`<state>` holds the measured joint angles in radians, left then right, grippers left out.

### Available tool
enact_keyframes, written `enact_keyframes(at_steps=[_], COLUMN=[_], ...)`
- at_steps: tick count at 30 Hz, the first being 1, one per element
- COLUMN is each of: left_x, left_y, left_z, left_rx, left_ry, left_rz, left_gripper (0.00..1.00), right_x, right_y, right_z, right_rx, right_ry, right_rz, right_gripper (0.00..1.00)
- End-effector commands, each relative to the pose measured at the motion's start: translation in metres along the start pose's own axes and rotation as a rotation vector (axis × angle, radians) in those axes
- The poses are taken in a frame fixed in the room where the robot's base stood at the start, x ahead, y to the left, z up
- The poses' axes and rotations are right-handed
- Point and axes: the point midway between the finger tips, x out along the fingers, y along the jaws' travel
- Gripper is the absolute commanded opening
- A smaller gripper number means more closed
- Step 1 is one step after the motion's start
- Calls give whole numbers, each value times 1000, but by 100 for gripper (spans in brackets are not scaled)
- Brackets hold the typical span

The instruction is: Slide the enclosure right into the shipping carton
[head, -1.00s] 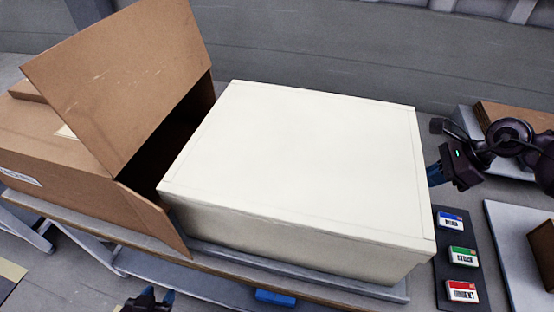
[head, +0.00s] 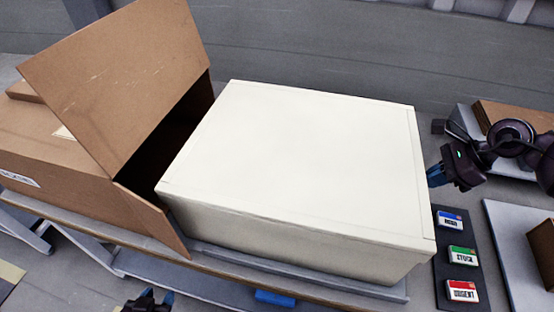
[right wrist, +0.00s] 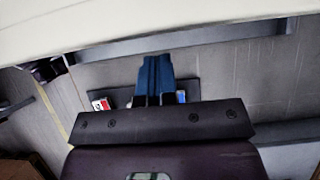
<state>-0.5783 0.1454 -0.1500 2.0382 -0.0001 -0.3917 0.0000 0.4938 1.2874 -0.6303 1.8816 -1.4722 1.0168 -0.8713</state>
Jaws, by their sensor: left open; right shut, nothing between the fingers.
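The enclosure (head: 300,160) is a large off-white box on the bench, lying just right of the carton's open mouth. Its left corner is at the opening. The shipping carton (head: 50,150) is brown cardboard with one big flap (head: 125,85) raised and another folded down in front. My right gripper (head: 434,176) is shut and empty close to the enclosure's right side; I cannot tell whether it touches. In the right wrist view its blue fingers (right wrist: 158,75) are together below the enclosure's pale side (right wrist: 130,22). My left gripper (head: 158,297) is open and empty at the bottom edge, below the bench front.
Blue, green and red labelled blocks (head: 462,254) sit on a dark strip at the right. A pale tray (head: 510,240) with a brown box stands beyond them. A blue item (head: 275,298) is under the bench front. A rail (head: 300,274) runs along the enclosure's front.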

Motion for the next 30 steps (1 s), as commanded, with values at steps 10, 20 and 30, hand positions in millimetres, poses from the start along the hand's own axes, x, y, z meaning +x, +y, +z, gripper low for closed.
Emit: enact_keyframes(at_steps=[10, 20, 30], left_x=[1, 2, 3], left_y=[0, 1, 1], left_z=[3, 8, 11], left_rx=[0, 0, 0], left_ry=[-4, -10, -14], left_rz=[1, 1, 2], left_gripper=[43, 43, 43], right_x=[10, 24, 39], right_y=[0, 0, 1], right_z=[15, 39, 62], right_rx=[-3, -2, -3], right_ry=[-2, -4, -4], right_rz=[2, 2, 3], right_gripper=[0, 0, 0])
